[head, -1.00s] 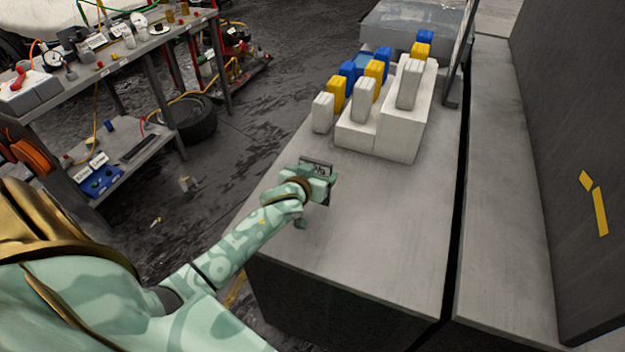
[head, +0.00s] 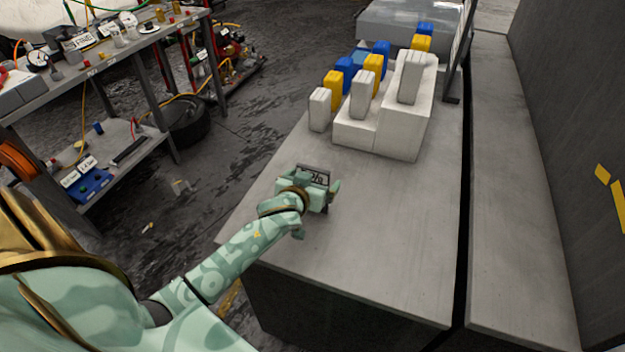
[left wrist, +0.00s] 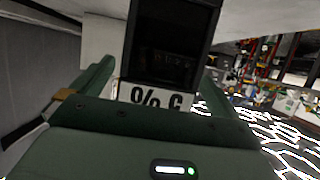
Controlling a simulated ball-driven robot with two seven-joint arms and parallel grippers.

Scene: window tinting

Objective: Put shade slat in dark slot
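My left gripper (head: 318,190) is above the near part of the grey worktop, pointing away from me. It is shut on the shade slat (head: 314,174), a small dark plate with a pale strip bearing black characters. In the left wrist view, the dark slat (left wrist: 172,45) stands between my two fingers (left wrist: 155,85), with its white label close to the palm. I cannot make out a dark slot in either view. My right gripper is not in view.
A white stepped block (head: 395,138) stands farther back on the worktop (head: 370,240), with white, yellow and blue blocks on and around it. A dark upright panel (head: 459,55) stands behind it, right. The worktop between gripper and stepped block is clear. A cluttered shelf (head: 110,55) stands left.

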